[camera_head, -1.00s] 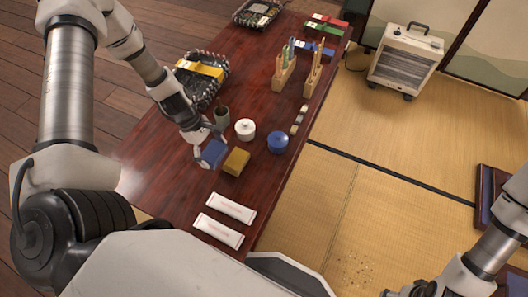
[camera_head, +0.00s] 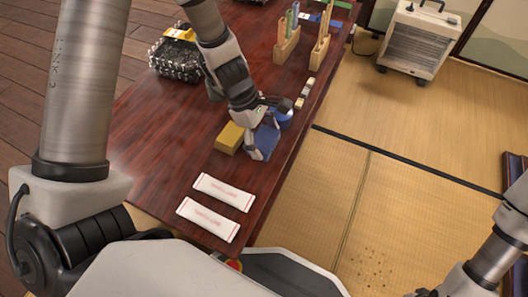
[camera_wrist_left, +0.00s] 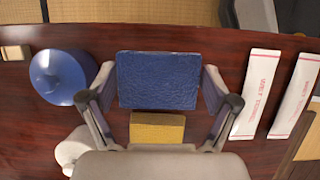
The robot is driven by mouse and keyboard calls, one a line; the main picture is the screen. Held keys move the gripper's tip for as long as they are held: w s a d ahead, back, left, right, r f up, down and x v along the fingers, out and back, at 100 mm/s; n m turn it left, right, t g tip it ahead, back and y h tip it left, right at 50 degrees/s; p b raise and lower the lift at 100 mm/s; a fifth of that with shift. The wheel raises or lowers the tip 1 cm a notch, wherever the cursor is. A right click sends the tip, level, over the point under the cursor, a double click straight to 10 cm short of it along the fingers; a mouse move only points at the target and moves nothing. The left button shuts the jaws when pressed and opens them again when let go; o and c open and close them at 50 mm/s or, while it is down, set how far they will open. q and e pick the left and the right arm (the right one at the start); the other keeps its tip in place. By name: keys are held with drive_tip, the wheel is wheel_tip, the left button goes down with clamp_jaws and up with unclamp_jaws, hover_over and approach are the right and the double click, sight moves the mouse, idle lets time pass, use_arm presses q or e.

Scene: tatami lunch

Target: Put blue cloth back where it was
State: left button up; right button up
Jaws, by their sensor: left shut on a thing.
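My left gripper (camera_head: 262,128) is shut on the blue cloth (camera_head: 266,141), a folded block. In the head view it holds the cloth at the right side of the dark red table, to the right of the yellow folded cloth (camera_head: 230,138). In the left wrist view the blue cloth (camera_wrist_left: 158,80) sits between the two fingers, with the yellow cloth (camera_wrist_left: 157,128) below it in the picture. I cannot tell whether the blue cloth touches the table. My right gripper (camera_head: 428,293) shows only in part at the bottom edge, and its fingers are not clear.
A blue lidded pot (camera_head: 284,118) is close behind the held cloth, partly hidden by the gripper. Two white wet-towel packets (camera_head: 223,192) lie nearer me. Wooden holders (camera_head: 287,46) stand farther back. The table (camera_head: 185,140) is bare left of the yellow cloth.

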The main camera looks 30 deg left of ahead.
sight(264, 147)
use_arm(q)
wheel_tip(264, 147, down, 4)
drive_tip(key=shift+b, duration=1.2)
drive_tip(key=shift+r, duration=0.3)
drive_tip(key=shift+c, duration=0.5)
drive_tip(key=shift+f, duration=0.25)
drive_tip(key=o, duration=1)
drive_tip(key=shift+c, duration=0.2)
use_arm(e)
wheel_tip(264, 147, down, 3)
drive_tip(key=shift+f, duration=0.1)
use_arm(q)
drive_tip(key=shift+r, duration=0.1)
